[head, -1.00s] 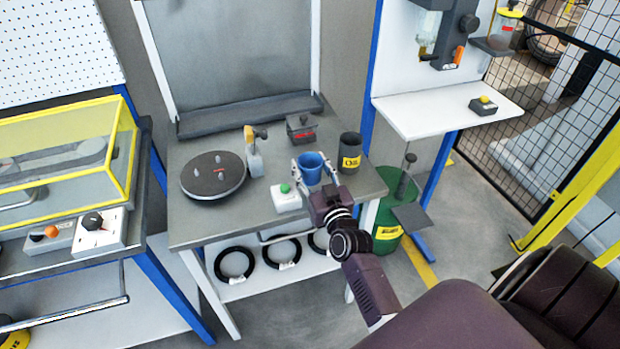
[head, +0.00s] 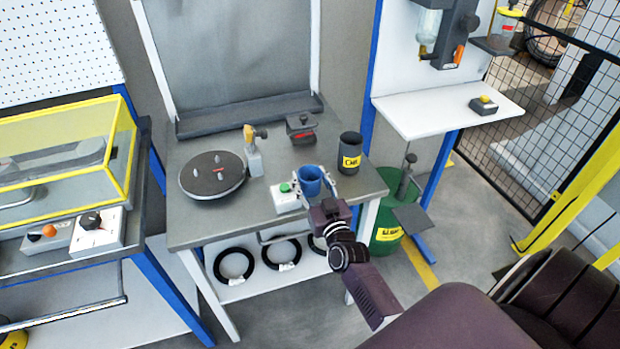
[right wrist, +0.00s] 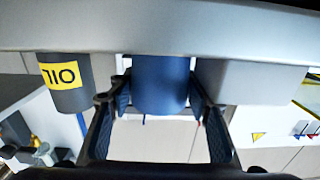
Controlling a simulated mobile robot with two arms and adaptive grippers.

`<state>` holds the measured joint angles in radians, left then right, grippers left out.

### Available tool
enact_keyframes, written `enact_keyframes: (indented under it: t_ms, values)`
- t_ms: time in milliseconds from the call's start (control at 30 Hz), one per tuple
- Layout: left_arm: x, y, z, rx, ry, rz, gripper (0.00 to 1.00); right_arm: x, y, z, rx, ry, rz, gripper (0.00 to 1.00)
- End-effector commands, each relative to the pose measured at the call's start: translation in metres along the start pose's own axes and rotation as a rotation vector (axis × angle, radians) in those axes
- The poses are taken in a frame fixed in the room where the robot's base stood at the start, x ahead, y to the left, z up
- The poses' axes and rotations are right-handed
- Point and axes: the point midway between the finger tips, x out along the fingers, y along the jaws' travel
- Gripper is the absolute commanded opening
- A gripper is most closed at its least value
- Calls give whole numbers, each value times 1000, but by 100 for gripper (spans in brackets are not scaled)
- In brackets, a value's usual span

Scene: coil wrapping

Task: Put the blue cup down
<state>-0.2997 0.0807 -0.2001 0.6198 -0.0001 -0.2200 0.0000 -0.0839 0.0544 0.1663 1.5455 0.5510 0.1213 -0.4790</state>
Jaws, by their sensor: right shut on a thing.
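The blue cup (head: 309,181) is upright near the front edge of the grey table (head: 220,222), seen in the head view. My right gripper (head: 311,186) is shut around its sides, reaching in from the front. In the right wrist view, which is upside down, the cup (right wrist: 160,85) sits between the two fingers (right wrist: 159,105). Its base meets the grey table band there, and I cannot tell whether it rests on the table or hangs just above it. My left gripper is not in view.
A white box with a green button (head: 287,198) stands close left of the cup. A dark can with a yellow label (head: 350,153) stands to its right and behind. A round black turntable (head: 212,175) and a spray bottle (head: 254,155) are farther left.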

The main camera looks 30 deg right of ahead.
Motion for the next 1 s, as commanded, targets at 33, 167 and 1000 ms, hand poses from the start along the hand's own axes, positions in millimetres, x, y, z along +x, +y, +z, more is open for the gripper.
enact_keyframes:
  t_ms: [33, 167, 1000]
  values:
    - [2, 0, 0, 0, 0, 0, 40, -1, 0, 8, -3, -12, -2, 17]
    - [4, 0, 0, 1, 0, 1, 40, -2, 0, 13, -4, -16, -2, 17]
    - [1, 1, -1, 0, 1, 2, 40, -43, -2, 6, -5, -25, -4, 53]
